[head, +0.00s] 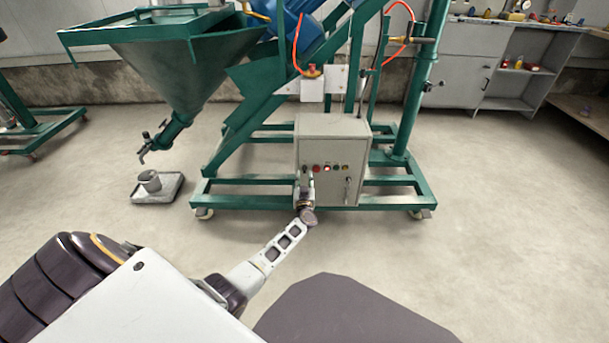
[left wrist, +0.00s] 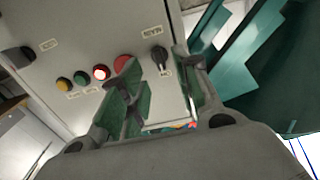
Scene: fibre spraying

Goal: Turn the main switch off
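The grey control box (head: 335,135) is mounted low on the green machine frame. In the left wrist view, the black rotary knob, taken as the main switch (left wrist: 159,55), sits on its panel beside a red button (left wrist: 122,63). In the head view my gripper hides the knob. My left gripper (head: 304,178) is in front of the panel's left side. In the left wrist view its fingers (left wrist: 158,78) are apart, and the knob shows in the gap between them. I cannot tell whether they touch it. My right gripper is not in view.
A lit button (left wrist: 101,73), a green button (left wrist: 80,78) and a yellow button (left wrist: 63,84) line the panel. A hopper (head: 185,60) hangs at left above a tray (head: 160,196). A cabinet (head: 465,75) stands at the back right. The floor at right is clear.

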